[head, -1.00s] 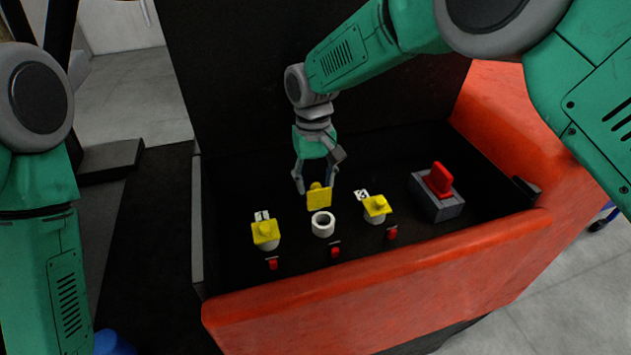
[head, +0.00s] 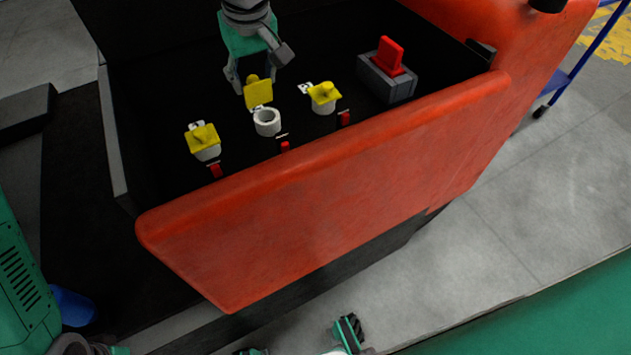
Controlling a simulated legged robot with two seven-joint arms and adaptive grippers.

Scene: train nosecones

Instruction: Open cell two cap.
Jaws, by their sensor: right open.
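The middle cell is a white round tube (head: 267,122) with its mouth uncovered. Its yellow cap (head: 259,96) stands tilted up behind the mouth, knob facing back. My right gripper (head: 253,82) reaches down behind this cap with its fingers apart, one each side of the cap's upper part; I cannot tell if they touch it. The left cell's yellow cap (head: 202,138) and the right cell's yellow cap (head: 324,93) lie over their tubes. The number labels are too small to read surely. Green and dark parts at the bottom edge may be my left gripper, cut off.
The cells sit in a dark bay behind a red front wall (head: 330,180). Small red switches (head: 285,147) stand before the cells. A grey block with a red handle (head: 390,75) is to the right.

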